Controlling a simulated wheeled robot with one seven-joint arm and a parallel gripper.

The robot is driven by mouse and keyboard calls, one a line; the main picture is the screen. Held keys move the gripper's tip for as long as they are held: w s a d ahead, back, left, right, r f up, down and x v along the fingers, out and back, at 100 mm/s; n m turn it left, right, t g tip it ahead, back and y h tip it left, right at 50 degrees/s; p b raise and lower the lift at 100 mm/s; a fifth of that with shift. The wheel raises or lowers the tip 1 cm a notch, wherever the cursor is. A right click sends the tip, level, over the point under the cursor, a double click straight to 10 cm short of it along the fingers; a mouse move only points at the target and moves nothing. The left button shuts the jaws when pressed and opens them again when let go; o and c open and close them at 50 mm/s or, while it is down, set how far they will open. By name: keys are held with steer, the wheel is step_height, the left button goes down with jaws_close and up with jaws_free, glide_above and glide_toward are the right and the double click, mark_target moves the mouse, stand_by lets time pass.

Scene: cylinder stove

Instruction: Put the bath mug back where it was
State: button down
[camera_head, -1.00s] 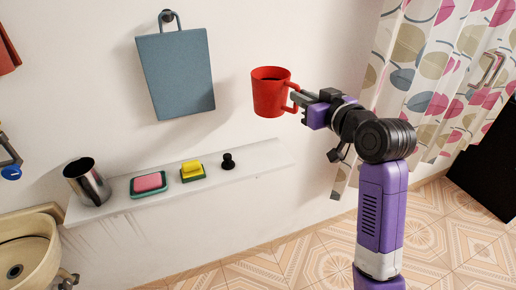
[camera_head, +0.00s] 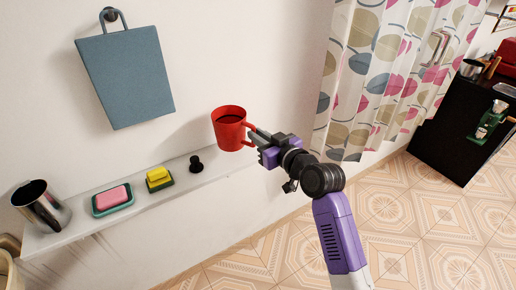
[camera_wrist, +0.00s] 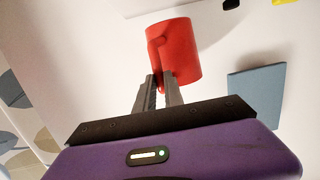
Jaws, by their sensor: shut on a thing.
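The red bath mug (camera_head: 229,130) is held upright by my gripper (camera_head: 254,138), which is shut on its handle at the mug's right side. In the head view the mug appears above or in front of the right end of the white wall shelf (camera_head: 110,222); I cannot tell whether it touches the shelf. In the wrist view the mug (camera_wrist: 178,50) shows beyond my gripper's fingers (camera_wrist: 160,92), which close on the handle.
A blue bag (camera_head: 125,75) hangs above. A patterned curtain (camera_head: 385,80) is right of my arm.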

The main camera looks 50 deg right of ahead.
steer(key=shift+f, duration=2.35)
steer(key=shift+f+b, duration=0.2)
steer(key=shift+b, duration=0.15)
steer(key=c, duration=1.4)
jaws_free()
steer(key=shift+c, duration=0.2)
steer(key=shift+r, duration=0.2)
